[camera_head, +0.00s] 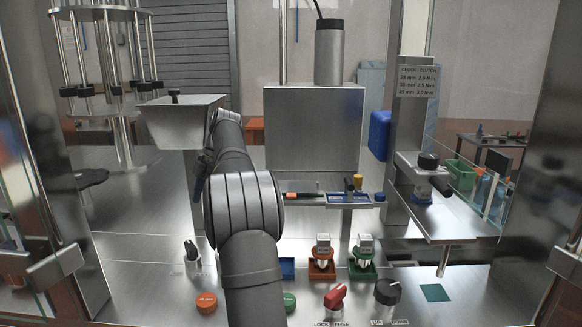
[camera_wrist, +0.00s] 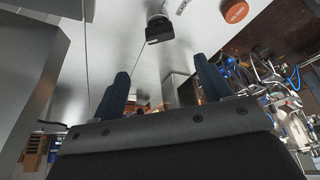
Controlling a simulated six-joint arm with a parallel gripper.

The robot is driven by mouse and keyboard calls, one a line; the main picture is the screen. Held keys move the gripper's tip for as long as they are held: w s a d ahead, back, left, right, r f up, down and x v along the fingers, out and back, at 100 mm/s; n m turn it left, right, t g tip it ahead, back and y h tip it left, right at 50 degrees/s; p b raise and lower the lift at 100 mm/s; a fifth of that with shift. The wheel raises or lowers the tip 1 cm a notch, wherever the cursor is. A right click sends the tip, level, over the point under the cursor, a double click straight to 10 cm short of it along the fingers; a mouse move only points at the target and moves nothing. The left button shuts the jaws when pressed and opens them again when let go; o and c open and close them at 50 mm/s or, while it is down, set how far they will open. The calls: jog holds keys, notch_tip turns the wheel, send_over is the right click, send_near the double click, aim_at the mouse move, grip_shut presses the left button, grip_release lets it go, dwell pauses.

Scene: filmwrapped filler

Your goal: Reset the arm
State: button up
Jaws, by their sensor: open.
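My gripper (camera_wrist: 161,68) shows in the wrist view as two dark blue fingers set well apart, open, with nothing held between them. In the head view my dark grey arm reaches up from the bottom centre toward the grey metal hopper (camera_head: 182,122). There the gripper is mostly hidden behind the arm; only a blue sliver shows at the arm's left side. I cannot tell its exact distance from the hopper.
An orange cap (camera_head: 206,302) and a dark-topped holder (camera_head: 192,257) stand left of my arm. To the right are an orange fixture (camera_head: 321,266), a green fixture (camera_head: 362,268), a red switch (camera_head: 335,296) and a black knob (camera_head: 387,291). A steel housing (camera_head: 314,128) stands behind.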

aim_at(191, 245)
jog(key=x, duration=1.2)
jog(key=shift+f, duration=0.4)
jog(key=shift+r, duration=0.15)
jog(key=v, duration=1.7)
jog(key=x, duration=1.7)
jog(key=shift+s, duration=0.1)
jog(key=m+t, duration=0.1)
jog(key=m, duration=0.3)
jog(key=shift+s+y, duration=0.1)
jog(key=shift+y, duration=0.3)
jog(key=m+t, duration=0.2)
jog(key=m, duration=0.2)
jog(key=shift+s, duration=0.1)
jog(key=m+t, duration=0.1)
jog(key=m, duration=0.2)
jog(key=m+t, duration=0.1)
jog(key=m, duration=0.2)
jog(key=shift+s+m+t+h, duration=0.15)
jog(key=shift+m+t+h, duration=0.15)
jog(key=shift+m, duration=0.1)
jog(key=shift+o, duration=0.2)
